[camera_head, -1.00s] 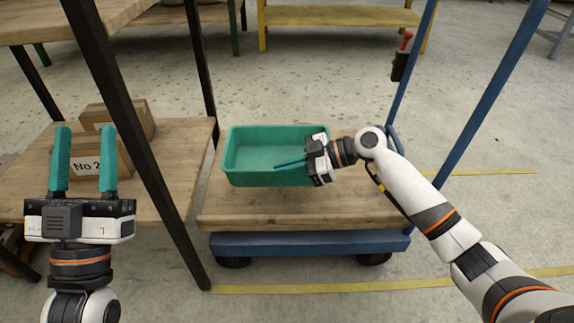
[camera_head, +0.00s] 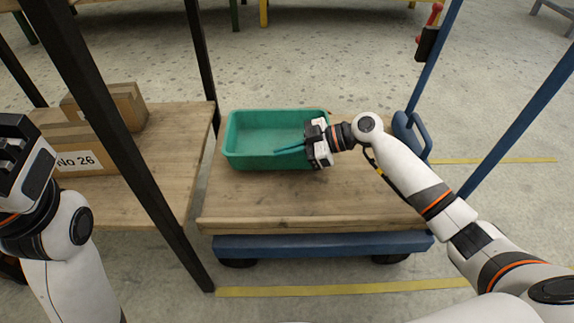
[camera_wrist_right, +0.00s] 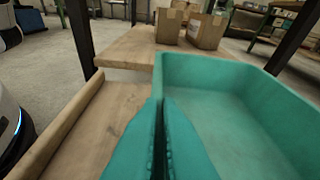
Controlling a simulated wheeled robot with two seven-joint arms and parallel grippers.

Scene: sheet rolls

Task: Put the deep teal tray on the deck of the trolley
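The deep teal tray (camera_head: 275,162) is over the back part of the wooden trolley deck (camera_head: 300,205), upright and empty. I cannot tell whether it touches the deck. My right gripper (camera_head: 290,150) is at the tray's right wall. In the right wrist view its fingers (camera_wrist_right: 162,140) are closed with the wall of the tray (camera_wrist_right: 215,62) between them. The deck shows beside the tray there (camera_wrist_right: 95,115). My left gripper (camera_head: 22,155) is at the left edge of the head view, away from the tray; its fingers are not clearly visible.
A wooden table (camera_head: 170,150) with dark posts (camera_head: 120,140) and cardboard boxes (camera_head: 85,160) stands left of the trolley. The trolley has blue uprights (camera_head: 432,70) at its right end. The deck's front part is clear. Yellow lines mark the floor.

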